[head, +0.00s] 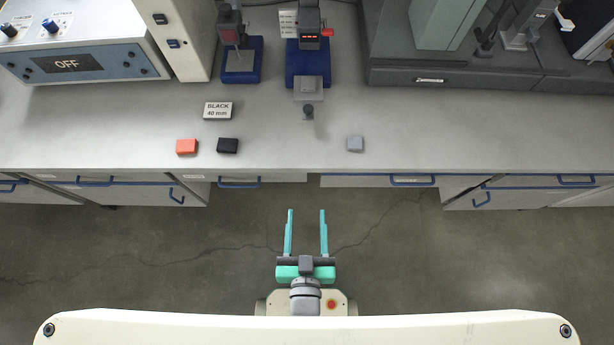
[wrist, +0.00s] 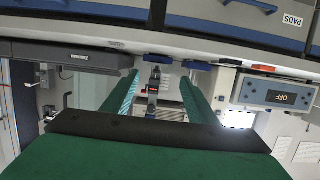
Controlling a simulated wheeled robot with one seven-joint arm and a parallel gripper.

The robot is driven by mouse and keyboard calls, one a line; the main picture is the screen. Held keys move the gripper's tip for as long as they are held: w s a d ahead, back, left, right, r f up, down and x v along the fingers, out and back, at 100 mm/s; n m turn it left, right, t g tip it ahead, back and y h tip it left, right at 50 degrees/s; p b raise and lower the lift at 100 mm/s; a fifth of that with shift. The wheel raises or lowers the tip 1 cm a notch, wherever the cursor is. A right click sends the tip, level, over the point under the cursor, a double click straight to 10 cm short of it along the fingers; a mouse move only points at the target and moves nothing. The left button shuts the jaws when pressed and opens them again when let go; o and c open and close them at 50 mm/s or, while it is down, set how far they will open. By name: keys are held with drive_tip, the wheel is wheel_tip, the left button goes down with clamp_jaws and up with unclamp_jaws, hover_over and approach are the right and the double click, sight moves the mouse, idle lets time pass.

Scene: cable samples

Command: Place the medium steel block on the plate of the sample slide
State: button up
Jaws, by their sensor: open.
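A small light-grey block (head: 355,144), which looks like the steel block, lies alone on the bench near its front edge, right of centre. The sample slide's grey plate (head: 308,86) sits at the front of a blue-based instrument, with a dark round knob (head: 308,111) in front of it. No block is seen on the plate. My gripper (head: 306,211) is open and empty in front of the bench, over the floor, with its teal fingers pointing toward the bench. In the upside-down wrist view the fingers (wrist: 160,78) are spread with the instrument beyond them.
A second blue-based device (head: 241,65) stands left of the slide. A control box (head: 85,63) reads OFF. The bench around the grey block is clear.

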drive_tip(key=r+v, duration=0.1)
drive_tip(key=v, duration=0.6)
